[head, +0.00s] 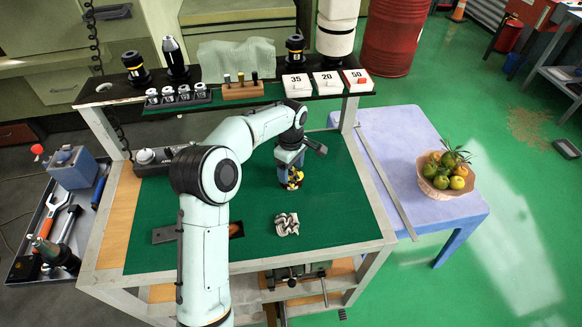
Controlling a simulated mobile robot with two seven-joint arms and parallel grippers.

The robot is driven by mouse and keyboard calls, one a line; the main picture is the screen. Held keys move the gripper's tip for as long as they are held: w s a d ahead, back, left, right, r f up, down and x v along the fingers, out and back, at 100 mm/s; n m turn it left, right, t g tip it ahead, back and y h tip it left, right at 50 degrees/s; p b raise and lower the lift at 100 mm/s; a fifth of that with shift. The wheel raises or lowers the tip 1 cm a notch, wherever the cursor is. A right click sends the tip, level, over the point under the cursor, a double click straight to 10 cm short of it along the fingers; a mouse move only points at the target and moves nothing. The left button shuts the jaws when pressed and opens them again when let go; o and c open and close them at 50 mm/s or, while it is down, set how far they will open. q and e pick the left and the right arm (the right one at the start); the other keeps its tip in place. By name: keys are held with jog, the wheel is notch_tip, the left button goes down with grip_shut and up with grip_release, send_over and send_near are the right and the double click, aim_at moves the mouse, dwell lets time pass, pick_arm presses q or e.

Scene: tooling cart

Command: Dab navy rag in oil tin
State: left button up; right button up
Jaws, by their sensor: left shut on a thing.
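My left gripper (290,168) points down over the green mat, at the middle of the cart top. It is shut on a dark, bluish bundle that seems to be the navy rag, mostly hidden by the fingers. A small yellow, dark and red thing (294,180), which seems to be the oil tin, shows right at the fingertips. I cannot tell whether the rag touches it or is inside it. A grey-and-white crumpled cloth (287,224) lies on the mat nearer the front. My right gripper is not in view.
A back shelf (330,88) carries tool holders, a wooden block and number cards. A dark flat plate (166,234) lies at the mat's left. A fruit basket (446,174) stands on the lilac table (400,130) at right. The mat's right side (345,200) is clear.

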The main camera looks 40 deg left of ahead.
aim_at(291, 171)
pick_arm(q)
jog(key=shift+f, duration=0.1)
jog(key=shift+r+p, duration=0.75)
jog(key=shift+r, duration=0.85)
jog(key=shift+r+p, duration=0.9)
jog(key=shift+r, duration=1.1)
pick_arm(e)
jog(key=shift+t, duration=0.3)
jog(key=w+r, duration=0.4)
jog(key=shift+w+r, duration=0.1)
pick_arm(q)
jog(key=shift+f, duration=0.1)
